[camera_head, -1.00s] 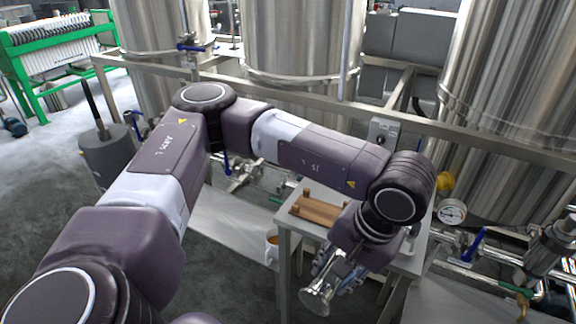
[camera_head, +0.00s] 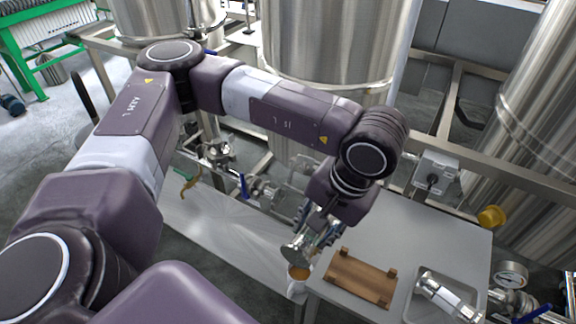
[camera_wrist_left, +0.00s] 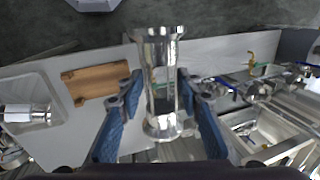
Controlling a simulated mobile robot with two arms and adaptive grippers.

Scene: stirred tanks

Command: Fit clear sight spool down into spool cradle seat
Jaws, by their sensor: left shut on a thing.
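My left gripper (camera_head: 318,232) is shut on the clear sight spool (camera_head: 296,250), whose shiny flanged end shows below it in the head view. In the left wrist view the spool (camera_wrist_left: 160,85) has metal flanges at both ends and a see-through middle, and stands between the blue finger pads of the gripper (camera_wrist_left: 160,105). The spool cradle seat (camera_head: 360,277) is a brown wooden block with raised corner posts on the grey table; it also shows in the left wrist view (camera_wrist_left: 95,82). The spool is left of the cradle and apart from it. My right gripper is out of view.
A shallow tray (camera_head: 408,302) right of the cradle holds another spool (camera_head: 446,297) with a white middle. Steel tanks (camera_head: 325,45), rails and piping stand behind. The back of the tabletop (camera_head: 430,232) is clear.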

